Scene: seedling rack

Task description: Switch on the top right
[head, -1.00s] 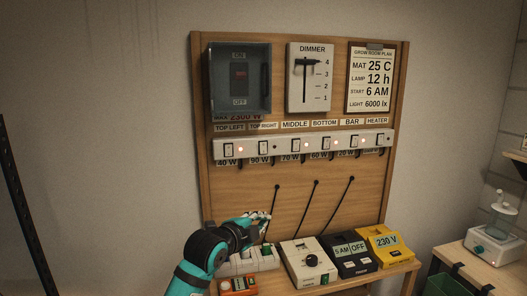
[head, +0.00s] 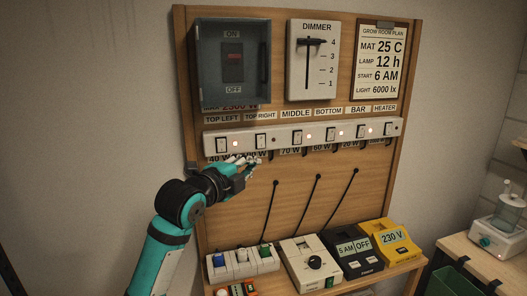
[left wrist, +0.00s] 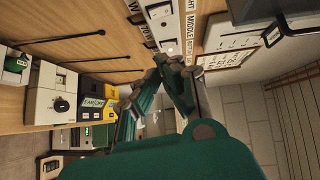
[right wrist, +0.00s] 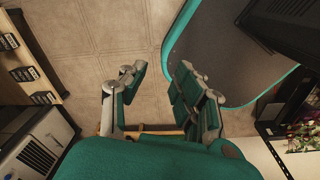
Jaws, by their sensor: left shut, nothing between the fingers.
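The white switch strip (head: 319,134) runs across the wooden board under the name labels. The top right switch (head: 260,141) is the second rocker from the left, under the "TOP RIGHT" label (head: 260,115). I see no clear red glow beside it. My left gripper (head: 254,163) is shut and empty just below this switch, covering part of the wattage label under it. I cannot tell whether it touches the strip. In the left wrist view the shut fingertips (left wrist: 172,68) are close to the strip (left wrist: 163,22). My right gripper (right wrist: 160,85) is open and empty above the floor.
A grey breaker box (head: 233,67), a dimmer (head: 314,62) and a plan sheet (head: 380,62) are above the strip. A shelf below holds a socket block (head: 242,262), a white dial box (head: 310,262), a black timer (head: 354,253) and a yellow meter (head: 391,240).

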